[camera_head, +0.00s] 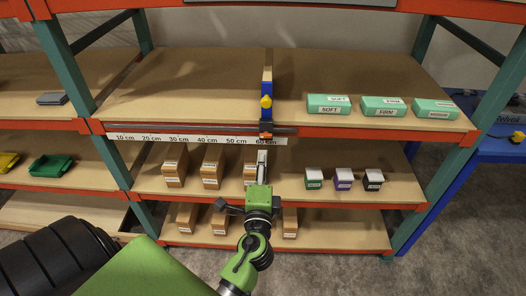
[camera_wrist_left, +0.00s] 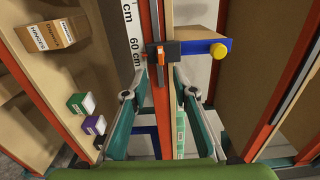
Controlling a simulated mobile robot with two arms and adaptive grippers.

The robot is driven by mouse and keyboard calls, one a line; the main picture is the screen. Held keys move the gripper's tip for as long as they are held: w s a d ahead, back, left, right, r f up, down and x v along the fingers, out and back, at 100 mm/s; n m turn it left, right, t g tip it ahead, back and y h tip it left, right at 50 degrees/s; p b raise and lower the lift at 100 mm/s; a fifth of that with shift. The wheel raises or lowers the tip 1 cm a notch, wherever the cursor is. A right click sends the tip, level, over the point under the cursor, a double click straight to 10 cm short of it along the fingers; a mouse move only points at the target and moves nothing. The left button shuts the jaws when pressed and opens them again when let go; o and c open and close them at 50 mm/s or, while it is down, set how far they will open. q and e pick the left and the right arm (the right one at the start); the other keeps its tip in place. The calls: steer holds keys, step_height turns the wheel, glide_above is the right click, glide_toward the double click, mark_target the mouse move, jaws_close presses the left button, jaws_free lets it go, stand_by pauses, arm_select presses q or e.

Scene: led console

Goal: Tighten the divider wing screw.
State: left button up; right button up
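The divider (camera_head: 267,84) is a blue and tan upright on the upper shelf, near the 60 cm mark, with a yellow knob (camera_head: 266,102). The knob also shows in the left wrist view (camera_wrist_left: 218,51). A small orange wing screw (camera_wrist_left: 160,57) sits on a black clamp at the divider's foot, on the shelf's front rail. My left gripper (camera_head: 262,155) is below and in front of the rail. In the left wrist view its fingers (camera_wrist_left: 155,84) are apart, with the wing screw ahead between the tips, no contact visible. My right gripper is not in view.
A ruler strip (camera_head: 190,139) runs along the red front rail. Green boxes (camera_head: 383,106) lie right of the divider; the shelf left of it is clear. Cardboard boxes (camera_head: 211,168) and small white-topped boxes (camera_head: 343,180) stand on the shelf below, close to my left arm.

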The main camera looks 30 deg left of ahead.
arm_select(q)
steer(key=shift+v, duration=1.15)
